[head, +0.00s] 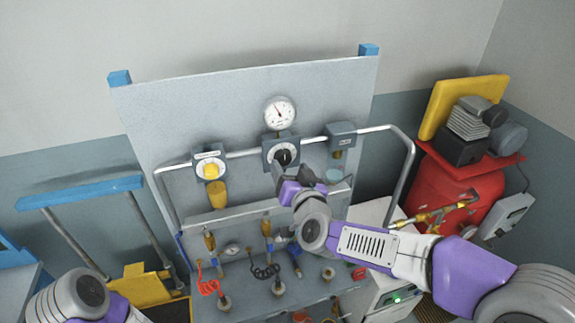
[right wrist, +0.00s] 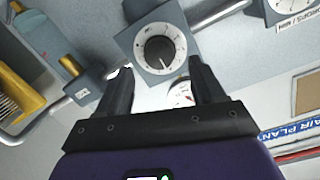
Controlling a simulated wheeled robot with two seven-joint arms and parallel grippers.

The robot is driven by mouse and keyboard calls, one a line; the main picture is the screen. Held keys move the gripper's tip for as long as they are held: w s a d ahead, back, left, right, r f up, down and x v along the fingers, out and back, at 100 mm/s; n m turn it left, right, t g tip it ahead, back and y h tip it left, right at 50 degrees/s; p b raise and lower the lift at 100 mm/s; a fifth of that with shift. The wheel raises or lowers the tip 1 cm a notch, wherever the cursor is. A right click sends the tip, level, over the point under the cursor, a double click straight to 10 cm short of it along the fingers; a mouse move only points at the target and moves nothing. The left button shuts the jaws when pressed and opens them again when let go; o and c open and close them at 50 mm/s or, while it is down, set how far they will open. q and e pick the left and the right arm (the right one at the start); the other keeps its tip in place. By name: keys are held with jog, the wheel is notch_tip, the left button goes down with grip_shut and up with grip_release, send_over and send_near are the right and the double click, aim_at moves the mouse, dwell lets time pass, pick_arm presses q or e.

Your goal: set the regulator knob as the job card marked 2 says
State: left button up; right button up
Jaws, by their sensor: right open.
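The regulator is a grey square block with a white dial and a black round knob (head: 283,156), mid-panel in the head view under a round gauge (head: 280,113). In the right wrist view the knob (right wrist: 160,51) shows a pale pointer line toward the bottom, slightly right. My right gripper (head: 285,170) is in front of the regulator, below the knob. In the right wrist view its fingers (right wrist: 164,78) are apart and empty, with the knob just past the tips, not between them. My left arm shows at lower left; its gripper is out of view. I see no readable job card marked 2.
A second dial with a yellow knob (head: 210,171) is left on the panel (head: 150,105). A grey pipe rail (head: 240,152) runs across it. Hose fittings hang below. A red tank with a compressor (head: 460,190) stands right. An "AIR PLANT" sign (right wrist: 290,133) shows.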

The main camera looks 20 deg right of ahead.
jog(key=shift+s+r, duration=0.2)
jog(key=shift+s, duration=1.75)
